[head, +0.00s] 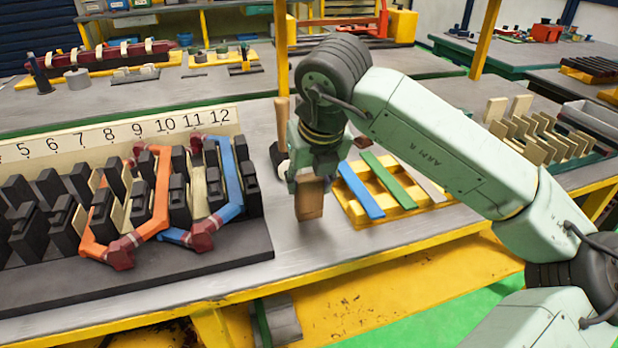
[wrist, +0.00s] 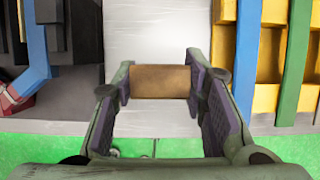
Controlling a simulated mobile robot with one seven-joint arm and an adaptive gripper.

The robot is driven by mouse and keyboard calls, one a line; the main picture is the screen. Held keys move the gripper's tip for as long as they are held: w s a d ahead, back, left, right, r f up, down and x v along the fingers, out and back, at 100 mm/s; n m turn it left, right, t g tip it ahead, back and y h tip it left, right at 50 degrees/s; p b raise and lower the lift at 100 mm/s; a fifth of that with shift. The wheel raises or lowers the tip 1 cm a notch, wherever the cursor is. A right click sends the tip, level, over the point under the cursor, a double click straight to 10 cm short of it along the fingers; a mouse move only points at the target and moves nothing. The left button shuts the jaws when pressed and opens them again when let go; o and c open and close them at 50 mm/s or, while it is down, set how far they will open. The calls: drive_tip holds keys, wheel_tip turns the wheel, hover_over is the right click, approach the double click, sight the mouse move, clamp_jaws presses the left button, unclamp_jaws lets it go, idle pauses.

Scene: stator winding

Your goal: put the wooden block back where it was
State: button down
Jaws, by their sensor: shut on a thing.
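The wooden block (head: 310,199) is a brown upright piece near the table's front edge, in the gap between the black slotted stator and the yellow tray. My gripper (head: 308,180) points down from above and is shut on the block's upper part. In the wrist view the block (wrist: 161,82) sits between the two fingers of my gripper (wrist: 163,85), over the grey tabletop. I cannot tell whether the block's bottom touches the table.
The black stator (head: 150,275) with numbered slots and orange and blue coils stands left. The yellow tray (head: 345,203) with blue and green strips lies right. A wooden-handled mallet (head: 282,115) stands behind my gripper. Bare tabletop (wrist: 160,35) shows between stator and tray.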

drive_tip(key=shift+f, duration=0.5)
drive_tip(key=shift+f, duration=0.15)
drive_tip(key=c, duration=1)
unclamp_jaws()
drive_tip(key=shift+r, duration=0.25)
drive_tip(key=b+v, duration=0.1)
drive_tip(key=v, duration=1.1)
drive_tip(key=shift+b, duration=0.35)
